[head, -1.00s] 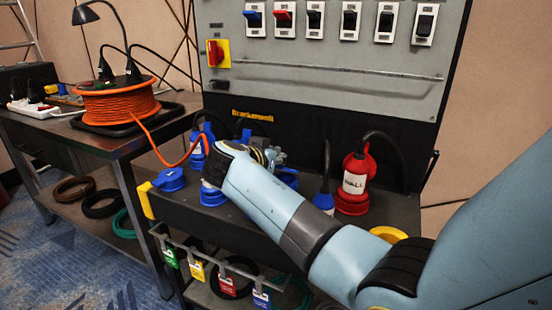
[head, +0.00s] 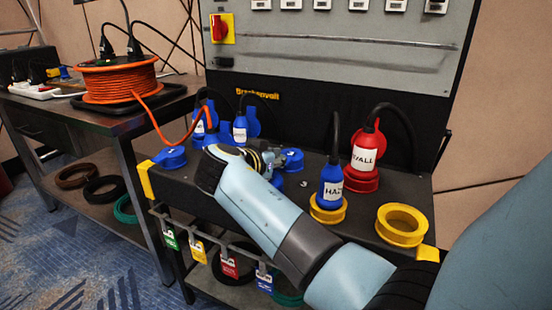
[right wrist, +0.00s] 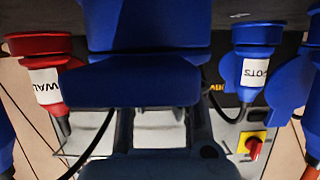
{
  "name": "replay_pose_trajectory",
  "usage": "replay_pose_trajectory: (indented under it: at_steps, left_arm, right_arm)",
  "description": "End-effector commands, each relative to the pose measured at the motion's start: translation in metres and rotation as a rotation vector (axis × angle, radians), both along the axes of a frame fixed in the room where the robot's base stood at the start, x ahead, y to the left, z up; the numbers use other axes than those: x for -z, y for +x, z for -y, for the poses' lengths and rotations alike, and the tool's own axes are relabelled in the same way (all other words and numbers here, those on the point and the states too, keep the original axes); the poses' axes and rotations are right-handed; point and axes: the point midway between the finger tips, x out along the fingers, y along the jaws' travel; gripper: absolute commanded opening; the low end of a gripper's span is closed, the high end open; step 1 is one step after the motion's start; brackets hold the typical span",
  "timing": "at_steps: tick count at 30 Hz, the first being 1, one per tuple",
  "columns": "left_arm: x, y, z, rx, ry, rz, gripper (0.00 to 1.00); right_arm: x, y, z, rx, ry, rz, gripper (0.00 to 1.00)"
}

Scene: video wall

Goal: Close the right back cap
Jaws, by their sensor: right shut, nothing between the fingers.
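My right gripper (head: 266,158) reaches in over the dark bench top from the right. Its fingers are shut and empty, beside a blue cap (head: 291,158) on the right back blue socket (head: 278,181). My wrist hides part of this socket. In the right wrist view, a blue cap (right wrist: 130,82) and blue socket body (right wrist: 150,25) fill the middle, close to the camera. I cannot tell whether the cap is fully seated. My left gripper is not in view.
Blue plugs (head: 240,131) with black cables stand behind. An orange cable reel (head: 118,82) sits left.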

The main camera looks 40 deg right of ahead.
Motion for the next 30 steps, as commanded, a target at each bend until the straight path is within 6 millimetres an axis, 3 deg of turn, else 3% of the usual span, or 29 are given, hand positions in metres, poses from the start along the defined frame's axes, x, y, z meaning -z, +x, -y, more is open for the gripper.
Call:
replay_pose_trajectory:
  at_steps: [9, 24, 30]
  left_arm:
    - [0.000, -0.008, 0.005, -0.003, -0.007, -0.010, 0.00]
    - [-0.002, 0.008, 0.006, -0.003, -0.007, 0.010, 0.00]
    - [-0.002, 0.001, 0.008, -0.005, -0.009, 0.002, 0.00]
  right_arm:
    - [0.000, 0.000, 0.000, 0.000, 0.000, 0.000, 0.00]
    - [-0.005, -0.005, -0.013, -0.001, 0.001, 0.001, 0.00]
    - [-0.015, -0.005, -0.014, 0.001, 0.001, 0.004, 0.00]
